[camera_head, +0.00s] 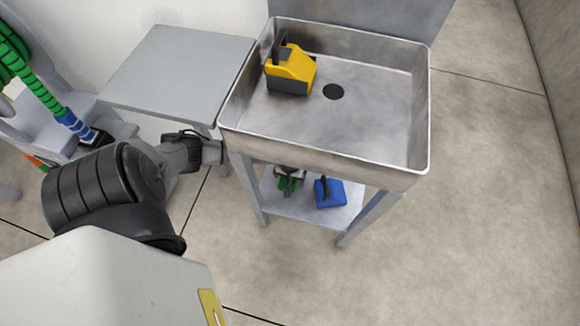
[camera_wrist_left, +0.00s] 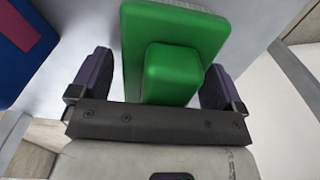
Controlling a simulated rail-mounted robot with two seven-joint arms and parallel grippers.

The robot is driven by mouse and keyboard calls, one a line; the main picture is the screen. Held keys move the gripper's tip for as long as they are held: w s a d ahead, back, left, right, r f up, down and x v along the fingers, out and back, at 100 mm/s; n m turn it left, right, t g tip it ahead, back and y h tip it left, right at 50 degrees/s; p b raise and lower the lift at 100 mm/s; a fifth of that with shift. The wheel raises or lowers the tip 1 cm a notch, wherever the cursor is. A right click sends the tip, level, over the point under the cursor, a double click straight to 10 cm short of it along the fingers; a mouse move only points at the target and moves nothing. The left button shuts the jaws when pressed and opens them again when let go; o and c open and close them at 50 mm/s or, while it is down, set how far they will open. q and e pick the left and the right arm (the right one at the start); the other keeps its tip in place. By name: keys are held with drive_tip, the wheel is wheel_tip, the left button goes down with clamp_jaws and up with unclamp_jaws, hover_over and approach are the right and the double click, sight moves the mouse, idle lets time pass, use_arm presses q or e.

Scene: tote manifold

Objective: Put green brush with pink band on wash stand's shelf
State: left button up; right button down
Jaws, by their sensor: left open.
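The green brush (camera_wrist_left: 190,28) lies between the two open fingers of my left gripper (camera_wrist_left: 157,82), its raised block-like handle toward the palm. I cannot tell whether the fingers touch it. No pink band shows on it from here. In the head view, a little of the green brush (camera_head: 283,184) shows under my left gripper (camera_head: 290,176), at the wash stand's lower shelf (camera_head: 300,207). The brush appears to be on that shelf, but its contact is hidden. My left arm reaches in below the basin from the left. My right gripper is not in view.
A blue brush (camera_head: 330,194) sits on the same shelf, right of the green one; a pinkish band shows on a blue object (camera_wrist_left: 25,45) in the wrist view. A yellow brush (camera_head: 292,68) lies in the basin (camera_head: 370,95). A grey table (camera_head: 180,65) stands at left.

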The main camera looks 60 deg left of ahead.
use_arm(q)
wheel_tip(320, 180, up, 6)
drive_tip(key=p, duration=0.4)
drive_tip(key=shift+f, duration=0.1)
idle(0.5)
